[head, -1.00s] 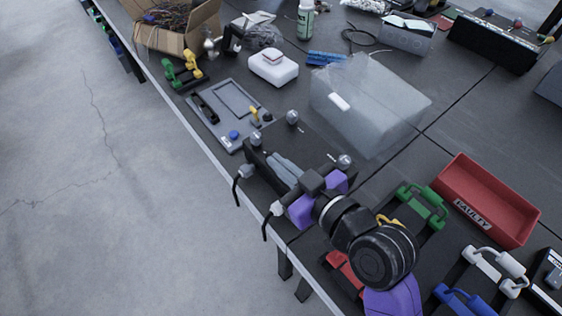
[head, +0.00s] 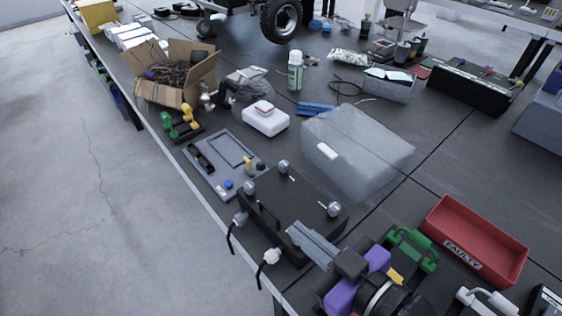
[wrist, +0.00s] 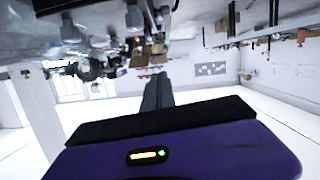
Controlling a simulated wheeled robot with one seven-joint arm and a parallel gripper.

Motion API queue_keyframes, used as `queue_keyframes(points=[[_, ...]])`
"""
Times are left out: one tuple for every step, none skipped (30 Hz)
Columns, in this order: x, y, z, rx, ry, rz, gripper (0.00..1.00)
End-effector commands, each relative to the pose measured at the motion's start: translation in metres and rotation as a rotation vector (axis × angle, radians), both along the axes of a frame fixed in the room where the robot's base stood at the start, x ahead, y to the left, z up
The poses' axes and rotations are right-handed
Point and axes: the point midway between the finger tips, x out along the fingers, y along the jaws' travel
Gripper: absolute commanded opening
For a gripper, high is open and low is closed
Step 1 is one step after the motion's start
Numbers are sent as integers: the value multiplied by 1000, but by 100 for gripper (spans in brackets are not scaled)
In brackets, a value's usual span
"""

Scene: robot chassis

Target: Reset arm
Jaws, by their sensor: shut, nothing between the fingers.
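My gripper (head: 312,242) is at the lower middle of the head view, over the near edge of a black box with silver knobs (head: 268,208). Its grey fingers are together with nothing between them. In the wrist view the closed fingers (wrist: 158,90) extend from my dark purple gripper body, with the room behind them. My purple and black arm links show at the bottom of the head view and hide part of the table there.
A red tray (head: 478,225) is right of my arm, near a green-handled part (head: 412,248). A translucent bin (head: 365,160), grey panel (head: 210,160) and cardboard box (head: 180,88) stand farther back. The table's left edge borders open floor (head: 60,190).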

Motion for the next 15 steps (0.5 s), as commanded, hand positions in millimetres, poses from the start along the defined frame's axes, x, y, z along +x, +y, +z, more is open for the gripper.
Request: queue_keyframes(points=[[0,0,0,0,0,0,0],[0,0,0,0,0,0,0],[0,0,0,0,0,0,0],[0,0,0,2,2,-1,0],[0,0,0,8,4,-3,0],[2,-1,3,23,0,-12,0],[4,-3,6,36,-4,-24,0],[6,-5,9,51,-12,-39,0],[10,-9,15,71,-27,-65,0],[13,-13,19,87,-41,-88,0],[17,-18,24,106,-56,-114,0],[20,-25,29,128,-74,-150,0],[20,-31,31,145,-85,-178,0],[20,-38,31,161,-93,-209,0],[19,-46,31,180,-104,-248,0]])
